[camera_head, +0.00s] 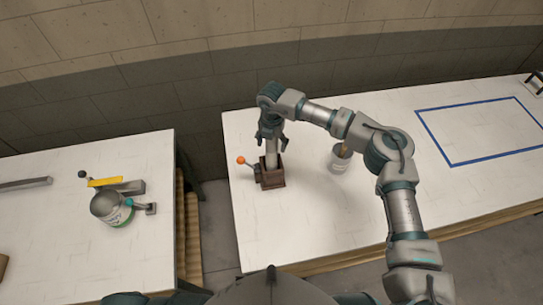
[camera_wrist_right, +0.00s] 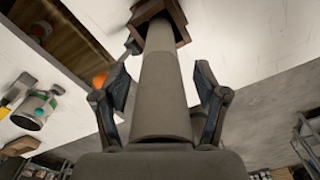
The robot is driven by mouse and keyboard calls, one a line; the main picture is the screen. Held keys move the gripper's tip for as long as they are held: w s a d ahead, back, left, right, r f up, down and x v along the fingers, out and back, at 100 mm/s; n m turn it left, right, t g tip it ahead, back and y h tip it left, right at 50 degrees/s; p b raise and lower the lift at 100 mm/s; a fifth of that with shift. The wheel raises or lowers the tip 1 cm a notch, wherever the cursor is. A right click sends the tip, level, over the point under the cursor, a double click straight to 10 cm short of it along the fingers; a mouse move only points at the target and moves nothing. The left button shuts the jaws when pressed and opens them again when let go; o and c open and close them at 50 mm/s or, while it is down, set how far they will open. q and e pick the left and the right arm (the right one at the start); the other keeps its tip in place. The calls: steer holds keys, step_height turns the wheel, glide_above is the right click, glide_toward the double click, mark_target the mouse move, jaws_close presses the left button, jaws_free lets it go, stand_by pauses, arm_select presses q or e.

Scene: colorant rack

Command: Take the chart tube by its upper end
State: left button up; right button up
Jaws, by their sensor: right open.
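The chart tube (camera_head: 272,155) is a plain grey cylinder standing upright in a small brown wooden holder (camera_head: 271,179) on the right-hand table. My right gripper (camera_head: 271,141) is above the holder, pointing down around the tube's upper end. In the right wrist view the tube (camera_wrist_right: 164,85) runs up between the two dark fingers of my right gripper (camera_wrist_right: 161,82), with gaps on both sides. The fingers are open and do not close on it. The tube's top end is hidden under the gripper in the head view. My left gripper is not in view.
An orange-knobbed lever (camera_head: 243,161) sticks out left of the holder. A blue taped rectangle (camera_head: 453,163) marks bare table. The left table (camera_head: 60,235) holds a can and a yellow-handled device; a gap separates the tables.

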steer(key=shift+s, duration=0.1)
jaws_close()
steer(key=shift+r, duration=0.15)
